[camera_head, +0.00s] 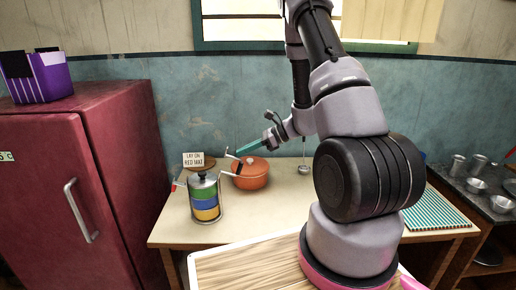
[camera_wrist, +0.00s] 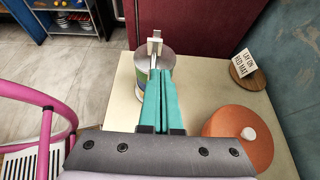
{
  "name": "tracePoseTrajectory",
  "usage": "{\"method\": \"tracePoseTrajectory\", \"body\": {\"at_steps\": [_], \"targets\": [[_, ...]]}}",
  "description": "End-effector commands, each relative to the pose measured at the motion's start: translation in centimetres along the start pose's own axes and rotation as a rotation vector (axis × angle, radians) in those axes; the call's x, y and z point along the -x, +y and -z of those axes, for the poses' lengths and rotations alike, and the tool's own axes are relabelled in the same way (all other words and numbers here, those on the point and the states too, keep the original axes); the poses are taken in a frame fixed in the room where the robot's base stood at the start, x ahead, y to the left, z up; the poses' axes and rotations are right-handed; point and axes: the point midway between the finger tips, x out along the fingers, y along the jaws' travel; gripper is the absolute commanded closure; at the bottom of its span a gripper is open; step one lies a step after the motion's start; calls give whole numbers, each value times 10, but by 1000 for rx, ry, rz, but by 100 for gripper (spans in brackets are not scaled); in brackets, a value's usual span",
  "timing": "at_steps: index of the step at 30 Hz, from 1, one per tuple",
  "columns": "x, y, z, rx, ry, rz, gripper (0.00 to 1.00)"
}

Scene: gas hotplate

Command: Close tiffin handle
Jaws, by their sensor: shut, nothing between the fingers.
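The tiffin (camera_head: 205,205) stands upright on the table, with green, blue and yellow bands and a metal lid. It also shows in the wrist view (camera_wrist: 156,63), partly hidden behind my fingers. A pale metal handle bar sticks out to the upper right of the tiffin in the head view; its end (camera_wrist: 154,46) shows just beyond my fingertips in the wrist view. My gripper (camera_head: 238,152) has its teal fingers together and empty, up and to the right of the tiffin. It also shows in the wrist view (camera_wrist: 160,74). I cannot tell whether the fingertips touch the handle.
An orange lidded pot (camera_head: 251,176) stands right of the tiffin, below my gripper. A small sign (camera_head: 193,159) stands behind, on a round wooden board. The red fridge (camera_head: 60,190) is to the left. The table (camera_head: 270,216) is clear in front of the pot.

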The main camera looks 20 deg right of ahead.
Motion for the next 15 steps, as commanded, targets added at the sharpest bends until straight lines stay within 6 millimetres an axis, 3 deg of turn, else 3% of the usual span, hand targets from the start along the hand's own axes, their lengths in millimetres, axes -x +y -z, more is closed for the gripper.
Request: {"method": "tracePoseTrajectory", "body": {"at_steps": [6,15], "targets": [[-14,0,-15,0,0,-1,100],[-16,0,-18,-1,0,0,100]]}}
